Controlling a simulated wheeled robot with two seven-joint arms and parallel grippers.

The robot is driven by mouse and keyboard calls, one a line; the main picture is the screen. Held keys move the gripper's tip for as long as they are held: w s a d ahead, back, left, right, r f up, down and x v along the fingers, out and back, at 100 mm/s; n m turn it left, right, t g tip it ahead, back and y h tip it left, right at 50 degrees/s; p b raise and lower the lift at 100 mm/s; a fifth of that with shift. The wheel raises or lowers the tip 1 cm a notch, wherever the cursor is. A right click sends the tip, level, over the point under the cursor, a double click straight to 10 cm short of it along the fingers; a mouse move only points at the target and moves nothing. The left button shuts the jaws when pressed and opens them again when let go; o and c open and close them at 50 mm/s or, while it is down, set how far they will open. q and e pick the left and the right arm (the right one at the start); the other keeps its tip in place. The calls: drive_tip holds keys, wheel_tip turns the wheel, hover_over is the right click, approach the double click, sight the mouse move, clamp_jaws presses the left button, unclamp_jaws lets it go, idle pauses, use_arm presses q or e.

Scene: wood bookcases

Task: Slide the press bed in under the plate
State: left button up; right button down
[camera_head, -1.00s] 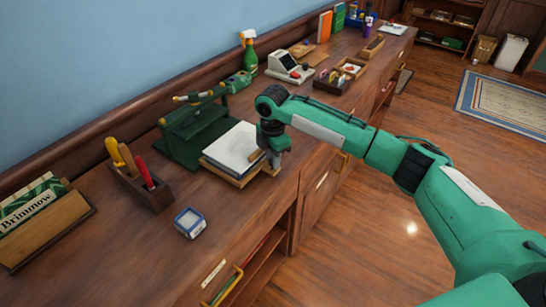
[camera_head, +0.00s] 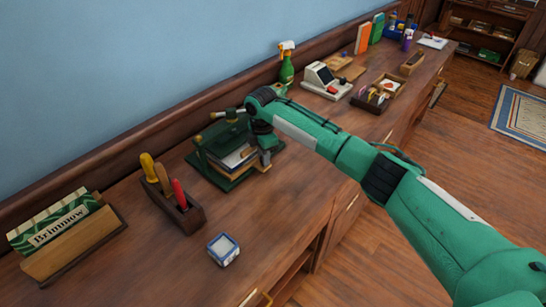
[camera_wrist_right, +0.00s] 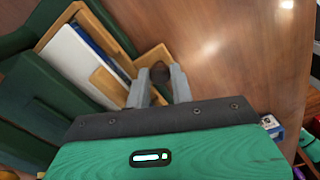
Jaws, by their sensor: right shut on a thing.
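The green press (camera_head: 206,166) stands on the wooden counter, its upper parts partly hidden behind my right arm. My right gripper (camera_head: 266,160) is at the bed's front end. Its fingers (camera_wrist_right: 160,85) are shut on the bed's wooden front tab (camera_wrist_right: 153,57). My left gripper is out of view.
A tool box with colored handles (camera_head: 178,208), a small blue-and-white box (camera_head: 223,249) and a card holder (camera_head: 70,240) stand on the left. A spray bottle (camera_head: 287,65) and a white-topped machine (camera_head: 325,80) stand behind.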

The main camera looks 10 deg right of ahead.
drive_tip(key=shift+w+a, duration=0.5)
drive_tip(key=shift+w, duration=0.1)
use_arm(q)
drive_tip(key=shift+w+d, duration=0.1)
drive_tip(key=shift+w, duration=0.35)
use_arm(e)
drive_tip(key=shift+r, duration=0.15)
drive_tip(key=c, duration=1.5)
unclamp_jaws()
drive_tip(key=shift+w+a, duration=0.15)
